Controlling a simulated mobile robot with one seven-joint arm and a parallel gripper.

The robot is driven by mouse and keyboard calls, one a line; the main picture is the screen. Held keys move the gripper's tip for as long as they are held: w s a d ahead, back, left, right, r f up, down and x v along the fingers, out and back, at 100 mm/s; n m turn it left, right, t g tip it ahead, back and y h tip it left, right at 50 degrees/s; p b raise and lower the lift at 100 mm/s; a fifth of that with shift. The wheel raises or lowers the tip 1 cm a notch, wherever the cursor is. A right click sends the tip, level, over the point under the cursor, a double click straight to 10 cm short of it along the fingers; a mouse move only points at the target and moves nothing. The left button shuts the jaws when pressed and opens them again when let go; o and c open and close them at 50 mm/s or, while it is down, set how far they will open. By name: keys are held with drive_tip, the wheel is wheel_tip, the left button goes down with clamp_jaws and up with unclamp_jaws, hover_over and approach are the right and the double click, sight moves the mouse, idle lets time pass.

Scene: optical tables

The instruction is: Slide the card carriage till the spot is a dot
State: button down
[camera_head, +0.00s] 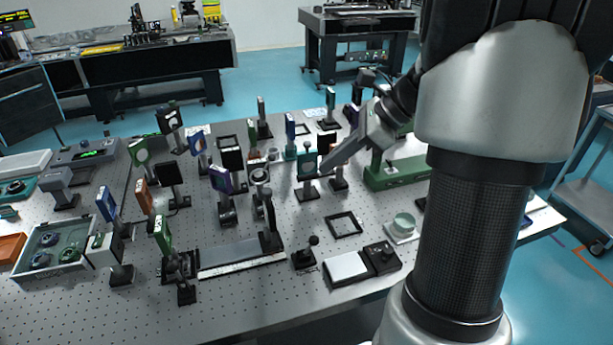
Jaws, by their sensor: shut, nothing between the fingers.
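A low flat rail (228,258) with a pale scale strip lies near the front of the optical table. A dark upright carriage (269,238) stands at its right end; I take it for the card carriage, but its card face cannot be made out. No light spot can be seen in this view. My gripper (328,164) reaches in from the right, behind and right of the rail, above the table. Its fingers look closed and empty. It is apart from the carriage and close to a teal-framed mount (307,163), where contact cannot be told.
Several upright optic mounts crowd the middle and left, including a green plate (162,236) at the rail's left end. A small black knob post (306,252), a black square frame (343,224) and a control box (382,257) stand right of the rail. A tray (28,275) sits left.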

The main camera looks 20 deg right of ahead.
approach(270, 198)
wheel_tip(270, 198, down, 2)
drive_tip(key=a, duration=0.1)
drive_tip(key=w+a+f, duration=0.1)
drive_tip(key=shift+a+b, duration=0.3)
drive_tip(key=shift+a, duration=0.05)
